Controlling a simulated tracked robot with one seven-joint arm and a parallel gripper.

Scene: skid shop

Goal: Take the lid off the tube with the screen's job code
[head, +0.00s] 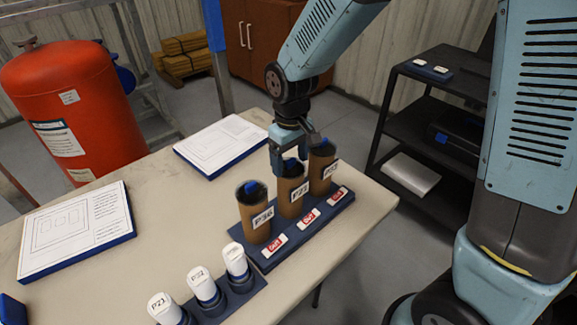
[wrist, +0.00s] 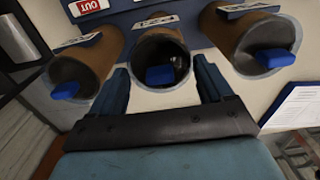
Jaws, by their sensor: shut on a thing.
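Three brown tubes stand in a blue rack (head: 325,219) on the table: a left one (head: 256,215) whose label looks like P36, a middle one (head: 289,201), and a right one (head: 322,176). The middle and right codes are hard to read. Each tube has a blue piece at its dark top. My gripper (head: 289,161) is at the top of the middle tube, shut on its top end. In the wrist view my fingers straddle the middle tube (wrist: 163,42) with its blue piece (wrist: 160,75) between them. I cannot tell lid from tube wall. No screen shows.
A blue holder (head: 242,290) with white-capped tubes (head: 201,284) stands in front of the rack. Two printed boards (head: 76,228) (head: 222,142) lie on the table (head: 180,210). A red tank (head: 75,105) is at left, and a dark shelf cart (head: 430,120) is at right.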

